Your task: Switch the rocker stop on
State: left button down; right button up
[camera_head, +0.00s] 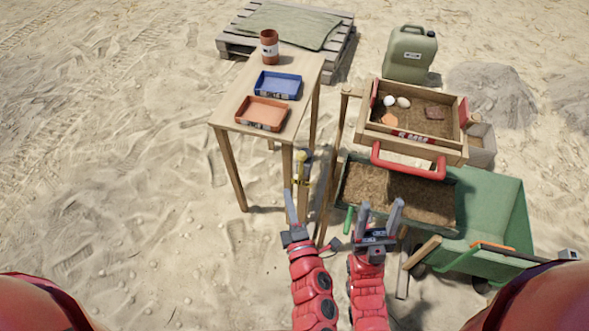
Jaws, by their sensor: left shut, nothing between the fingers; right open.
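The wooden rocker sieve (372,139) stands at the right on wooden legs, with a red handle (408,164) across its front. A small yellow and grey fitting (301,168) shows on an upright between the table and the rocker; I cannot tell for sure whether it is the rocker stop or how it is set. My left gripper (290,193) is shut and empty, just below and left of that fitting in the picture. My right gripper (381,206) is open and empty, in front of the soil-filled bin below the rocker. A green handle (348,220) is left of it.
A wooden table (237,92) holds a blue tray (277,85), an orange tray (261,113) and a brown jar (269,47). A green cart (497,205) stands at right. A green canister (410,54) is behind the rocker. Sand at left is clear.

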aim_at(302, 165)
pick_arm(q)
jog(key=p+x, duration=0.2)
jog(key=x, duration=0.8)
jog(key=shift+s+d+p, duration=0.2)
jog(key=shift+d, duration=0.75)
jog(key=shift+s+d+p, duration=0.2)
jog(key=shift+s+d, duration=0.05)
jog(key=shift+d, duration=0.75)
